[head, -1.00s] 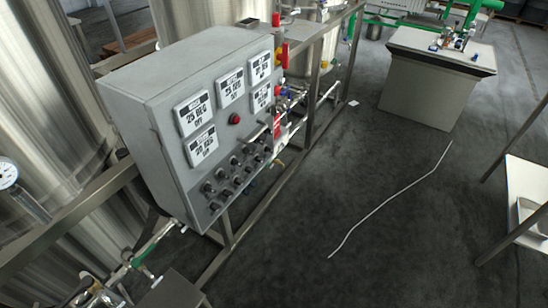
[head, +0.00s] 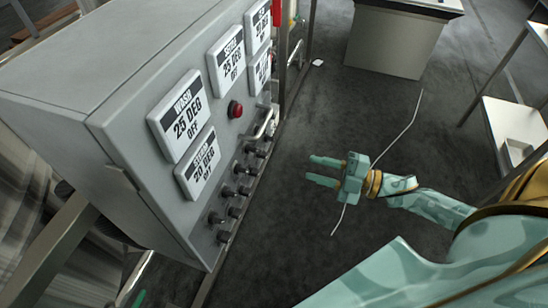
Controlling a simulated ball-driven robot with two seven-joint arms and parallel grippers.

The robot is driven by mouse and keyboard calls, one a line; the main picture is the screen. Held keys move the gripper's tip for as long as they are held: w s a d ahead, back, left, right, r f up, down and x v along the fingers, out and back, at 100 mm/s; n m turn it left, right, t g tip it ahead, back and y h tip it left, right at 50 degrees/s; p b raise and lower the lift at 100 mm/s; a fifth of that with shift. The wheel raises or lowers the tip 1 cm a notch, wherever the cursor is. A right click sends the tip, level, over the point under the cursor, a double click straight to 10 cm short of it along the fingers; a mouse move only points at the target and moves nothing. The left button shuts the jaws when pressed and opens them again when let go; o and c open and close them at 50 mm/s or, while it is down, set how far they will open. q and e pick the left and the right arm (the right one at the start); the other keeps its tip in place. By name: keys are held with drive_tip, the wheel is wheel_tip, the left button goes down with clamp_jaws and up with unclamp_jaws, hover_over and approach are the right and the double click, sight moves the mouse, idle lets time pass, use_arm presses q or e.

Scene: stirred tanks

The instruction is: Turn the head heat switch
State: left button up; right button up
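A grey control box (head: 120,85) fills the left of the head view. Its front carries several black knobs (head: 228,191) in rows on the lower part. The head heat switch is one of these, but I cannot tell which. White displays sit above them; one reads 25 DEG OFF (head: 181,117) and one below it 20 DEG OFF (head: 198,164). My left gripper is out of view.
A red button (head: 235,109) sits between the displays. A curved metal handle (head: 265,124) is near the knobs. A pale cable (head: 403,130) lies on the dark floor behind my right arm. A grey cabinet (head: 395,40) stands behind, and a white shelf (head: 512,130) is at right.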

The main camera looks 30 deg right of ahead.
sight(267, 156)
drive_tip(key=b+x, duration=0.1)
drive_tip(key=x, duration=1)
drive_tip(key=shift+w+a, duration=0.2)
clamp_jaws()
